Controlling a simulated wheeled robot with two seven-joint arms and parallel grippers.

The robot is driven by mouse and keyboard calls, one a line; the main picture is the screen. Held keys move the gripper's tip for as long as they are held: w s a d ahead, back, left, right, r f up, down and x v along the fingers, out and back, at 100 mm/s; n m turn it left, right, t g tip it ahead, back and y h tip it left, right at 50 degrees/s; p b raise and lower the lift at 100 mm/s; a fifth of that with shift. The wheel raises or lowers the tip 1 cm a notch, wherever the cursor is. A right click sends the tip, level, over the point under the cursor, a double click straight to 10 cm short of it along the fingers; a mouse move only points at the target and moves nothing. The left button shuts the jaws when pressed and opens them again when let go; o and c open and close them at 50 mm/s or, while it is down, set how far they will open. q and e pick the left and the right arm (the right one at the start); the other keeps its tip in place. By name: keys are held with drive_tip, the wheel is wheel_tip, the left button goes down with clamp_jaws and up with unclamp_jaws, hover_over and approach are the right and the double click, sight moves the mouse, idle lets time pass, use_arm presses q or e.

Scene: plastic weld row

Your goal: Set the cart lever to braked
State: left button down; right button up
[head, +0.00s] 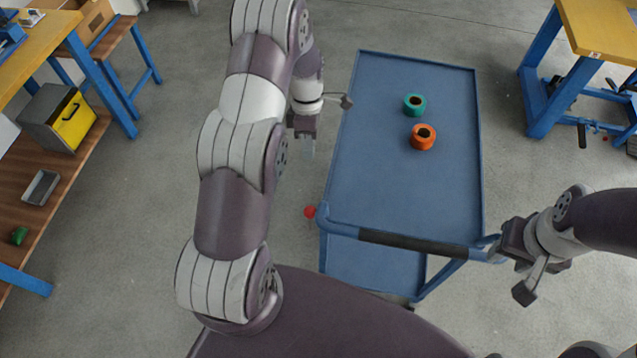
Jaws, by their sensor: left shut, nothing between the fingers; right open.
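The blue cart (385,190) stands in the middle of the head view. A small red knob (309,212), which looks like the end of the cart lever, shows beside the cart's near left corner, just left of the handle's end. The lever's shaft is mostly hidden, and I cannot tell its setting. My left gripper (308,149) is shut and empty, left of the cart and farther off than the red knob, apart from it. My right gripper (494,248) is open at the right end of the cart's handle (405,241); I cannot tell whether its fingers straddle the bar.
A green roll (414,104) and an orange roll (423,137) sit on the cart's top. A workbench with a shelf (60,190) stands at the left, and a yellow-topped table (605,25) at the top right. The floor left of the cart is clear.

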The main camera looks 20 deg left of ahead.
use_arm(q)
drive_tip(key=s+d+f+p, duration=0.3)
drive_tip(key=s+f, duration=0.3)
drive_tip(key=f, duration=0.4)
drive_tip(key=shift+f+p, duration=0.25)
drive_tip(key=shift+p, duration=0.05)
use_arm(e)
drive_tip(key=r, duration=0.3)
drive_tip(key=shift+w+d+r, duration=0.1)
drive_tip(key=shift+w+r, duration=0.1)
drive_tip(key=shift+s, duration=0.1)
